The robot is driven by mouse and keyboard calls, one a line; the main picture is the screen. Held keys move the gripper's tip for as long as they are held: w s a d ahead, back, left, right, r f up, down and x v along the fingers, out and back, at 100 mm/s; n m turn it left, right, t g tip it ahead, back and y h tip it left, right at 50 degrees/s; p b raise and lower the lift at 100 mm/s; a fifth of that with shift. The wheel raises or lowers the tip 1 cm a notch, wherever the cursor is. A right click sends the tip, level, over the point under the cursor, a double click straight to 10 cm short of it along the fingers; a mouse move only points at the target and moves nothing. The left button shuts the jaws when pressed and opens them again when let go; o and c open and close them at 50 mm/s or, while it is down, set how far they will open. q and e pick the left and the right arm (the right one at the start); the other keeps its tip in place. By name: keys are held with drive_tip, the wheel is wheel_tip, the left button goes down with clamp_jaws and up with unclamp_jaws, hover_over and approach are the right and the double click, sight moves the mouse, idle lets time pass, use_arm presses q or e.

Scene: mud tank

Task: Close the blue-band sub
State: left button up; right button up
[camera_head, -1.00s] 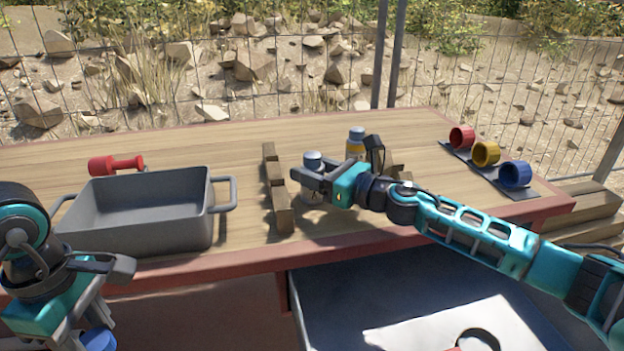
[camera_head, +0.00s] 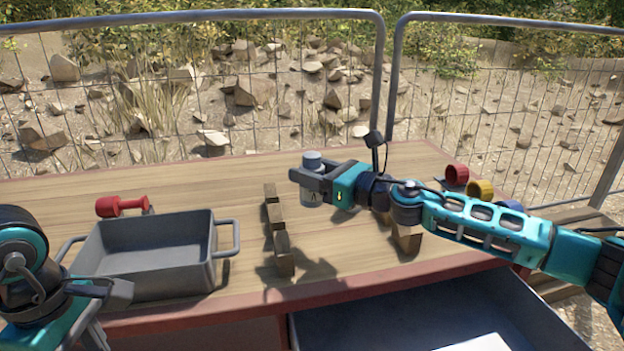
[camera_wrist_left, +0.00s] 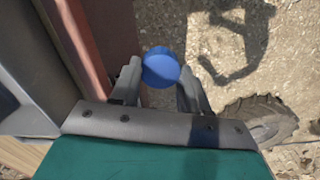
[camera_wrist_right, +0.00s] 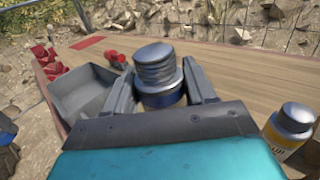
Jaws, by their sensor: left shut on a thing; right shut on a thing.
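My right gripper (camera_head: 307,183) is shut on a grey bottle (camera_head: 312,165) and holds it upright above the table. In the right wrist view the bottle (camera_wrist_right: 155,66) has a grey, ridged, screw-like top and a dark blue band (camera_wrist_right: 163,99) between the fingers. My left gripper (camera_wrist_left: 160,88) is shut on a round blue cap (camera_wrist_left: 161,65), held beyond the table's edge above the ground. In the head view only part of the left gripper shows at the lower left, and the cap is out of sight. The two grippers are well apart.
A grey tray (camera_head: 150,262) stands on the table's left, with a red tool (camera_head: 122,206) behind it. Wooden blocks (camera_head: 281,252) stand near the middle. Red, yellow and blue cups (camera_head: 480,189) are at the right. A yellow-labelled bottle (camera_wrist_right: 290,128) stands beside the right gripper.

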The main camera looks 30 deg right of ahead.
drive_tip(key=shift+r, duration=0.2)
drive_tip(key=o, duration=0.8)
clamp_jaws()
use_arm(q)
drive_tip(key=shift+s, duration=0.15)
use_arm(e)
drive_tip(key=shift+s, duration=0.1)
